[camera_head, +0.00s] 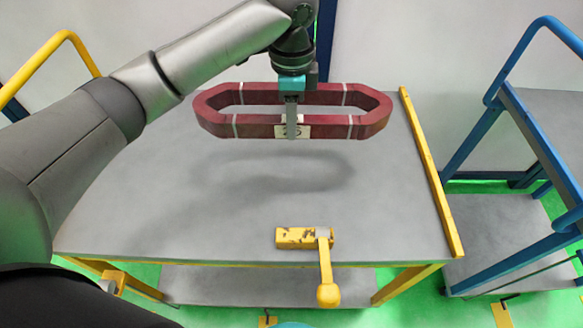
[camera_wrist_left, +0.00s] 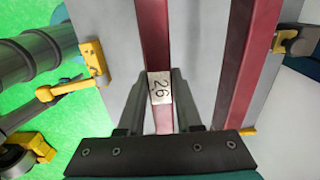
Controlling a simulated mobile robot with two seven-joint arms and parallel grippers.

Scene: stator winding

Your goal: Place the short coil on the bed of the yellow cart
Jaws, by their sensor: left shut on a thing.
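The short coil (camera_head: 215,122) is a dark red, elongated ring with white bands and a white label reading 26. My left gripper (camera_head: 291,130) is shut on its near long side at the label. The coil hangs level above the grey bed of the yellow cart (camera_head: 130,210), with its shadow on the bed below. In the left wrist view the two fingers (camera_wrist_left: 160,85) sit on either side of the labelled bar of the coil (camera_wrist_left: 155,35). My right gripper is not in view.
A yellow latch with a handle (camera_head: 326,270) is at the cart's front edge. A yellow rail (camera_head: 432,175) runs along the bed's right edge. A blue cart (camera_head: 480,135) stands to the right. The bed is otherwise clear.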

